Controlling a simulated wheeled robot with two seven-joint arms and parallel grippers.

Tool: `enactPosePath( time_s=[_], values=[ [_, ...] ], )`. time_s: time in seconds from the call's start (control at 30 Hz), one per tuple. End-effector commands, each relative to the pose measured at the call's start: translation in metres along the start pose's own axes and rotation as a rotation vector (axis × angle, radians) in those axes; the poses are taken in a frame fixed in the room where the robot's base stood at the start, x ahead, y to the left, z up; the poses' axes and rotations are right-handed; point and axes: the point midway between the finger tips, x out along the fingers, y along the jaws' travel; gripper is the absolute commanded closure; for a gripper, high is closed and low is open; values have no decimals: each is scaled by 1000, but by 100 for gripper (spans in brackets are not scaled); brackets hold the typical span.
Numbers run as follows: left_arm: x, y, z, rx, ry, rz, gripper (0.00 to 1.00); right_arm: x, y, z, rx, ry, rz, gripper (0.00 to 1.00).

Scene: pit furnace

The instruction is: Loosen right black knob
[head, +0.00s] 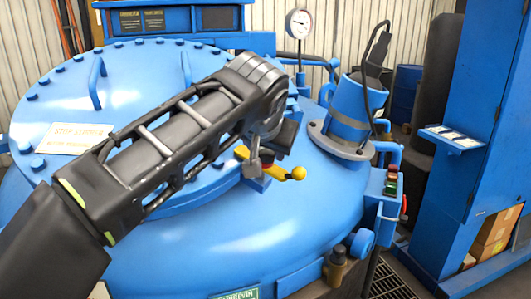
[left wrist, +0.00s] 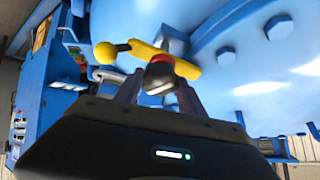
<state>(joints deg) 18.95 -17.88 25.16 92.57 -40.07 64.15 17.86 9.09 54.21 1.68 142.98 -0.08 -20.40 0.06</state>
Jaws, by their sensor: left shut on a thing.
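My left gripper (head: 260,160) reaches over the blue furnace lid (head: 130,85) to a yellow lever (head: 283,172) at the lid's near right edge. In the left wrist view the fingers of my left gripper (left wrist: 161,86) are shut around a small black knob (left wrist: 158,74) with a red collar. The knob sits at the yellow lever (left wrist: 165,58), which ends in a yellow ball (left wrist: 104,53). In the head view the knob is hidden behind the gripper and wrist. My right gripper is in neither view.
A pressure gauge (head: 299,23) stands behind the lid. A blue angled cylinder (head: 347,105) on a grey flange rises right of the gripper. A blue cabinet (head: 475,110) stands at the far right. Bolts ring the lid's edge.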

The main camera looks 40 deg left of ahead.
Motion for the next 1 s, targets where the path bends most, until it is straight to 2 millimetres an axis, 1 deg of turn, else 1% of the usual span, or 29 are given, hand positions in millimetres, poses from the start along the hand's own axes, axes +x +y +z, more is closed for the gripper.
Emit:
enactPosePath(
  time_s=[0.23, 0.67, 0.7, 0.93, 1.0],
  values=[
    [0, 0, 0, -71, -1, -38, 94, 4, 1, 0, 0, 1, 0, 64],
    [0, 0, 0, -82, -2, -44, 94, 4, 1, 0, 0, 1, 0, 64],
    [0, 0, 0, -82, -2, -44, 52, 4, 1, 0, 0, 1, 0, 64],
    [0, 0, 0, -81, -1, -43, 33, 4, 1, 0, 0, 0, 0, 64],
    [0, 0, 0, -81, -1, -43, 31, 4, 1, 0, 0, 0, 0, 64]
  ],
)
